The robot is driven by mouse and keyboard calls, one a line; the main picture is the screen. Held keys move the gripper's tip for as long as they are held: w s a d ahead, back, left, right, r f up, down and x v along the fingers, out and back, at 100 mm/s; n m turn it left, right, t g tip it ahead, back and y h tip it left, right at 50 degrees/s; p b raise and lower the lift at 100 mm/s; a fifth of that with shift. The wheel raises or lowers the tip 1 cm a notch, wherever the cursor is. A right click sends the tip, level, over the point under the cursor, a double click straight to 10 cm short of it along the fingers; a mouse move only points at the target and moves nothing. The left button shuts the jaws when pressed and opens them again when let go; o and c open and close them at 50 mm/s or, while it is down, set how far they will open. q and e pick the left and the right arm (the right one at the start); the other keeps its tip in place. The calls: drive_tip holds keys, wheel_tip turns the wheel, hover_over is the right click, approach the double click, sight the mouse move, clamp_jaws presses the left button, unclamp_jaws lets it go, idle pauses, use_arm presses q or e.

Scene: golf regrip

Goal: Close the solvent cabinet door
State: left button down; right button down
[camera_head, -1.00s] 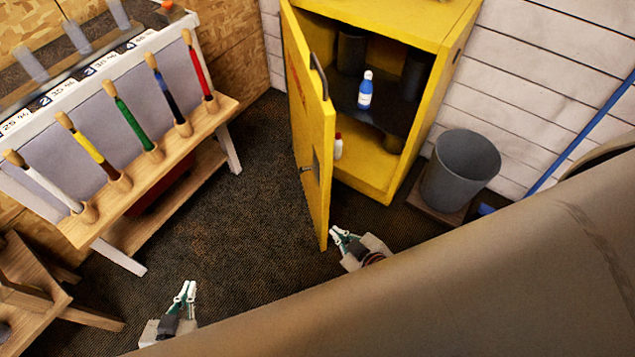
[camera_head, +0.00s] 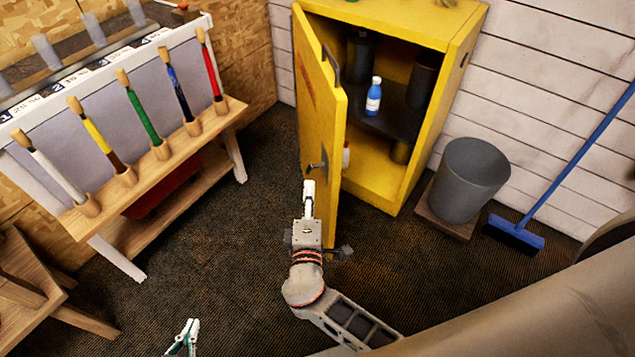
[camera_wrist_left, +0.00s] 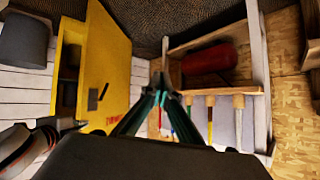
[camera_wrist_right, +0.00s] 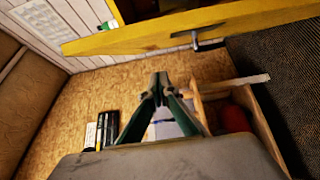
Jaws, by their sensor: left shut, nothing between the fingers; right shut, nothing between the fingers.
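The yellow solvent cabinet (camera_head: 430,40) stands at the back with its door (camera_head: 325,120) swung wide open toward me. The door's dark handle (camera_head: 317,166) is on its outer face and also shows in the left wrist view (camera_wrist_left: 93,99) and the right wrist view (camera_wrist_right: 205,42). My right gripper (camera_head: 309,186) is shut and empty, on the outer side of the door near the handle; I cannot tell whether it touches. My left gripper (camera_head: 188,333) is shut and empty, low at the bottom of the head view, away from the door.
Inside the cabinet are a blue bottle (camera_head: 373,97) and dark containers. A grey bin (camera_head: 469,180) and a blue broom (camera_head: 515,233) stand to its right. A rack of colored grips (camera_head: 160,150) stands to the left, with open dark floor between it and the door.

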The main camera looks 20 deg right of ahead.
use_arm(q)
drive_tip(key=shift+s+d+r+p, duration=0.25)
drive_tip(key=shift+r+p, duration=0.15)
drive_tip(key=shift+p, duration=0.5)
use_arm(e)
drive_tip(key=w+d, duration=0.6)
drive_tip(key=w, duration=0.2)
drive_tip(key=shift+d, duration=0.4)
drive_tip(key=shift+w, duration=0.1)
